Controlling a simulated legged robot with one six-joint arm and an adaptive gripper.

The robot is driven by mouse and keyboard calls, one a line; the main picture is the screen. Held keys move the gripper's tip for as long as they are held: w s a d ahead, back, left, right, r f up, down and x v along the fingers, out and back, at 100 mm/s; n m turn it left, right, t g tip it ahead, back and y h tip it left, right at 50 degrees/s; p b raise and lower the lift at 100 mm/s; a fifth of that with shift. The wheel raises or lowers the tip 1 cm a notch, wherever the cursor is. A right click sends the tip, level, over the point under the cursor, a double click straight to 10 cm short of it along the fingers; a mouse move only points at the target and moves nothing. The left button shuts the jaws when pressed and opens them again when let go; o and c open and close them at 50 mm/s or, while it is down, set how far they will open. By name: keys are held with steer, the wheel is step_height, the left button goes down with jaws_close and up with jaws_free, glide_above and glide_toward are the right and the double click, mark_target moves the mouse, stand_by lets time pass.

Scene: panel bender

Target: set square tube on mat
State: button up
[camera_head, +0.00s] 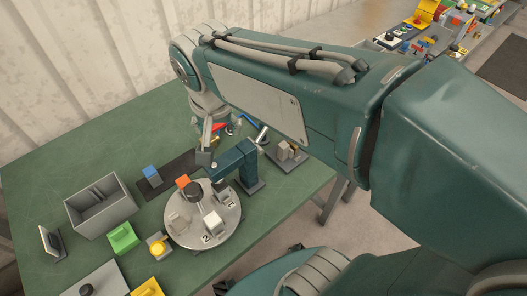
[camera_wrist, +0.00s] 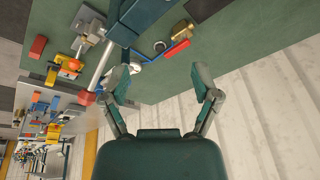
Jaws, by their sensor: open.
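A dark mat (camera_head: 184,168) lies flat on the green table, left of my gripper in the head view. A small blue block (camera_head: 151,172) stands at its left end. My gripper (camera_wrist: 162,88) is open, with nothing between its fingers in the wrist view. In the head view it is partly hidden behind my arm, near the mat's right end. A pale, straight bar (camera_wrist: 99,66) with a red end shows left of the fingers in the wrist view, apart from them. I cannot tell whether it is the square tube.
A grey divided bin (camera_head: 101,208) stands left of the mat. A round turntable (camera_head: 226,217) with numbered plates and a dark teal post (camera_head: 238,160) stand in front. A red-handled item (camera_wrist: 177,49) lies near the table edge. Bare green table (camera_head: 75,165) shows at the back left.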

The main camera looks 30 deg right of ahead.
steer(key=s+d+f+n+t, duration=0.1)
steer(key=s+d+n+t, duration=0.1)
steer(key=s+d+n, duration=0.3)
steer(key=s, duration=0.4)
steer(key=shift+d+f+y, duration=0.2)
steer(key=shift+y, duration=0.1)
